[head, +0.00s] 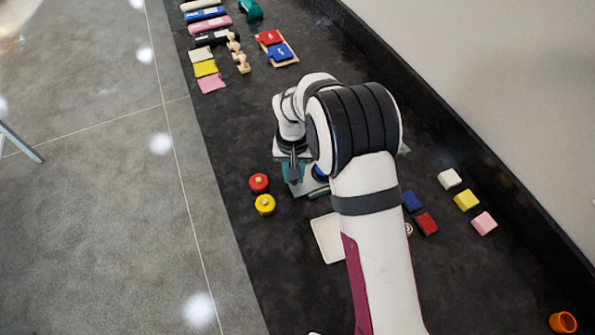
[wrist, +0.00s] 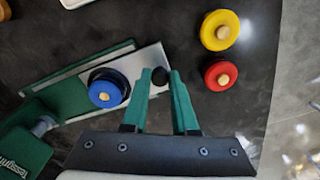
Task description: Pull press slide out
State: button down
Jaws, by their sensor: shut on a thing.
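The press slide is a pale metal plate (wrist: 146,60) that lies partly along a green-edged base in the wrist view. A blue round piece with a light wooden knob (wrist: 108,90) sits on the slide. A small black knob (wrist: 160,76) is at the slide's outer end. My gripper (wrist: 162,80) has its green fingers shut on this knob. The green press body (wrist: 25,150) is at the lower left of the wrist view, partly cut off. In the head view my gripper (head: 293,174) is at the press, and my arm hides much of it.
A red round piece (wrist: 220,74) and a yellow one (wrist: 220,30) stand close beside the slide's outer end. A white tray (head: 326,238) lies in front of the press. Coloured blocks (head: 467,200) are to the right. The table's left edge is near the round pieces.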

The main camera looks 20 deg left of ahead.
jog(key=c, duration=0.7)
grip_release()
jog(key=shift+s+a, duration=0.15)
jog(key=shift+a, duration=0.05)
jog(key=shift+r, duration=0.1)
notch_tip(320, 180, up, 16)
jog(key=shift+f, duration=0.15)
jog(key=s+d+r+m+y, duration=0.1)
jog(key=s+d+r+m, duration=0.2)
jog(key=s+d, duration=0.5)
jog(key=s+d+r+m, duration=0.3)
jog(key=s+d, duration=0.1)
jog(key=d, duration=0.8)
jog(key=s+d+f+m, duration=0.1)
jog(key=s, duration=0.3)
jog(key=s+d+f+m, duration=0.1)
jog(key=s, duration=0.3)
jog(key=s+d+f+m, duration=0.1)
jog(key=s+d, duration=0.1)
jog(key=s, duration=0.2)
jog(key=shift+f+y, duration=0.15)
jog(key=shift+y, duration=0.25)
